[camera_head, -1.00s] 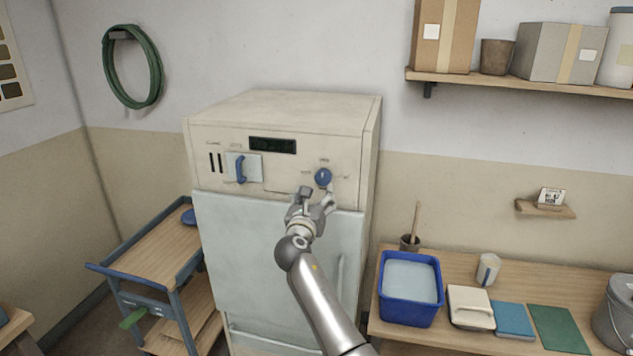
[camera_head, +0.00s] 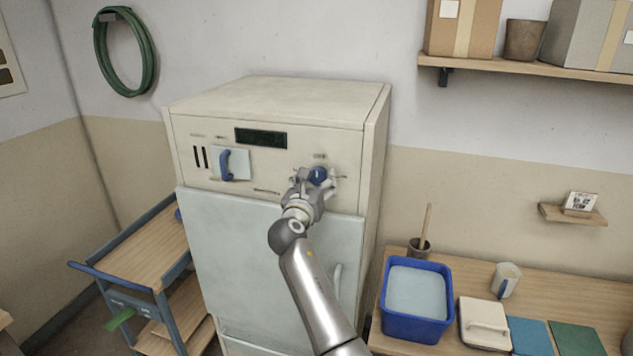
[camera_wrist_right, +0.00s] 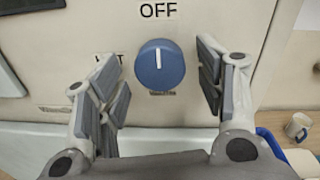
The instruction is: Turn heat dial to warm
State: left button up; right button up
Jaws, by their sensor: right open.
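The blue heat dial (camera_head: 318,175) is on the front panel of the cream cabinet (camera_head: 270,100). In the right wrist view the dial (camera_wrist_right: 160,66) has a white pointer line aimed up at the word OFF. A label to its left is partly hidden by a finger, and a small label below it is too small to read. My right gripper (camera_head: 315,184) is open, with its fingers (camera_wrist_right: 160,85) to the left and right of the dial. Gaps show between the dial and both fingers. My left gripper is not in view.
A blue handle (camera_head: 226,165) and a dark display (camera_head: 261,139) are on the same panel. A pale door (camera_head: 240,240) is below. A cart (camera_head: 140,255) stands left; a bench with a blue tub (camera_head: 388,318) stands right.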

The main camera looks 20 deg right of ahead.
jog(key=c, duration=1.1)
jog(key=shift+o, duration=0.2)
